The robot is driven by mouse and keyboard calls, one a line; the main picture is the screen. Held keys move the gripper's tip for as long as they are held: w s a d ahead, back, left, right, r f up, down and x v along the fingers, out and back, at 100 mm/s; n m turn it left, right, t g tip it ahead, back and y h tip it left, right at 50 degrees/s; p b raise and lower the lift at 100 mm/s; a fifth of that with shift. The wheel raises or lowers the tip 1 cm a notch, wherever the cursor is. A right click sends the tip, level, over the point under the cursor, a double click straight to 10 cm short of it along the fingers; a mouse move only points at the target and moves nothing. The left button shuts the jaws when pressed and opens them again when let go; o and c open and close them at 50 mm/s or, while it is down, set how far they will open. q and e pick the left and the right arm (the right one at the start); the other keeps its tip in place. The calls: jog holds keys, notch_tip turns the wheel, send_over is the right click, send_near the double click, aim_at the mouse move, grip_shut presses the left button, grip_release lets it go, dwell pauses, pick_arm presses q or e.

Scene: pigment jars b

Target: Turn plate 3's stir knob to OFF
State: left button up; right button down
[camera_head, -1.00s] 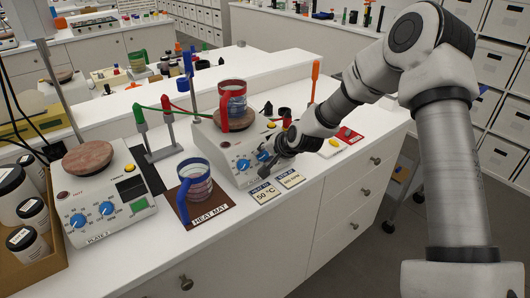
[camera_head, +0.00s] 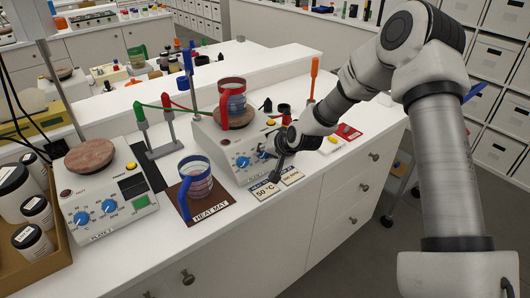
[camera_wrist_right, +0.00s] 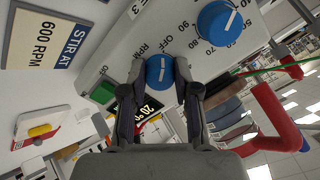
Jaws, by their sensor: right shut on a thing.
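Plate 3 (camera_head: 221,152) is a white hot plate with two blue knobs on its sloped front. Its stir knob (camera_wrist_right: 160,70) shows in the right wrist view beside the OFF and RPM marks, its white pointer line running nearly up and down in that picture. My right gripper (camera_wrist_right: 161,86) is shut on this knob, with a dark finger on either side. In the head view the gripper (camera_head: 268,155) is at the plate's front right and partly hides the knob. The heat knob (camera_wrist_right: 218,20) is clear of the fingers. My left gripper is not in view.
A red-handled beaker (camera_head: 233,100) stands on plate 3's top. A blue-handled beaker (camera_head: 196,179) is on the brown heat mat (camera_head: 207,215). Cards (camera_head: 265,191) lie before the plate. A second hot plate (camera_head: 105,205) stands at left. The counter's front edge is clear.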

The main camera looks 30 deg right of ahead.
jog(key=c, duration=0.8)
grip_release()
jog(key=shift+c, duration=0.2)
jog(key=v, duration=1.2)
jog(key=shift+d, duration=0.1)
